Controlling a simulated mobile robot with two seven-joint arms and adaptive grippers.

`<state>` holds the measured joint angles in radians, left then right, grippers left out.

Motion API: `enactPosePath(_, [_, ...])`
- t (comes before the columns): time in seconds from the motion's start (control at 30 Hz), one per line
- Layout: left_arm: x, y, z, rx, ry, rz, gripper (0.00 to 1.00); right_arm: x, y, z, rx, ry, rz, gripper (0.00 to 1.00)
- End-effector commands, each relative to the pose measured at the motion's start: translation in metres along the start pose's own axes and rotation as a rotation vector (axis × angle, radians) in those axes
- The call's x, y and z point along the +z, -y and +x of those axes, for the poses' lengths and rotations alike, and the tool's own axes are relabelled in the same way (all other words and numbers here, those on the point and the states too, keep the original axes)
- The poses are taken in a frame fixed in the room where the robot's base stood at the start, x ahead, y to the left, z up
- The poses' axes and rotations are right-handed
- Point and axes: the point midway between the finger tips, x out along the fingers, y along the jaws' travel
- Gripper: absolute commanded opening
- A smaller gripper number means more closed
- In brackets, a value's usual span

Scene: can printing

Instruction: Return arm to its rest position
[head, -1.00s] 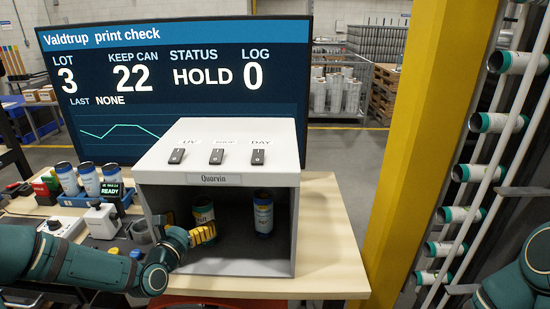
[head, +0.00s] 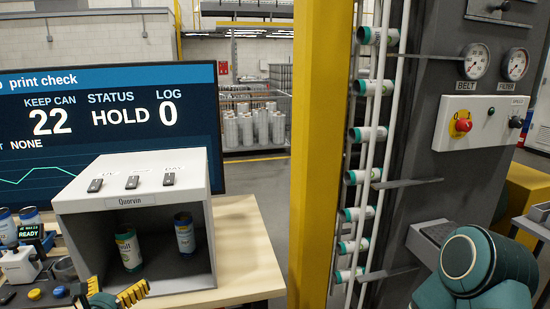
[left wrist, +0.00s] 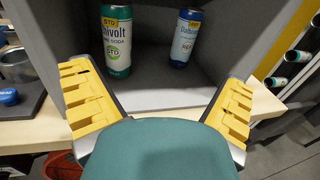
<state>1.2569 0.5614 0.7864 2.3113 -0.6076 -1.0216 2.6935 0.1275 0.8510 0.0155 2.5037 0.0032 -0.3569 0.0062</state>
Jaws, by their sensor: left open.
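My left gripper (head: 118,297) is at the lower left of the head view, in front of the grey light box (head: 134,199). Its yellow fingers are spread open and empty in the left wrist view (left wrist: 158,108). Inside the box stand two cans: a green and cream one (head: 129,251) on the left and a blue and white one (head: 184,234) on the right. In the left wrist view the green can (left wrist: 116,42) and the blue can (left wrist: 185,38) stand upright beyond the fingers, apart from them. My right arm shows at the lower right; its gripper is out of view.
A screen (head: 100,128) behind the box reads HOLD. A yellow post (head: 318,150) stands right of the table (head: 240,235). A can rack (head: 362,176) and a panel with a red knob (head: 463,125) are farther right. Small devices and cans crowd the table's left side.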

Motion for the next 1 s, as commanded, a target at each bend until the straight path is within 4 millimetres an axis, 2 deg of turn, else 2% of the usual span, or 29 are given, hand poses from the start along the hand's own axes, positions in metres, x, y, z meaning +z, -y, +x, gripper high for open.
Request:
enactPosePath(0.03, [-0.002, 0.003, 0.001, -0.005, -0.006, 0.009, 0.98, 0.0, 0.0, 0.0, 0.0, 0.0, 0.0, 0.47])
enactPosePath(0.27, [-0.054, 0.057, 0.004, -0.131, -0.169, 0.322, 0.98, 0.0, 0.0, 0.0, 0.0, 0.0, -0.001, 0.47])
enactPosePath(0.47, [-0.107, 0.117, -0.009, -0.342, -0.296, 0.678, 0.98, 0.0, 0.0, 0.0, 0.0, 0.0, -0.001, 0.47])
enactPosePath(0.7, [-0.172, 0.189, -0.049, -0.733, -0.352, 1.173, 0.98, 0.0, 0.0, 0.0, 0.0, 0.0, 0.0, 0.47])
enactPosePath(0.9, [-0.215, 0.235, -0.1, -1.125, -0.269, 1.562, 0.98, 0.0, 0.0, 0.0, 0.0, 0.0, 0.0, 0.47])
enactPosePath(1.0, [-0.232, 0.251, -0.127, -1.331, -0.178, 1.737, 0.98, 0.0, 0.0, 0.0, 0.0, 0.0, 0.0, 0.47])
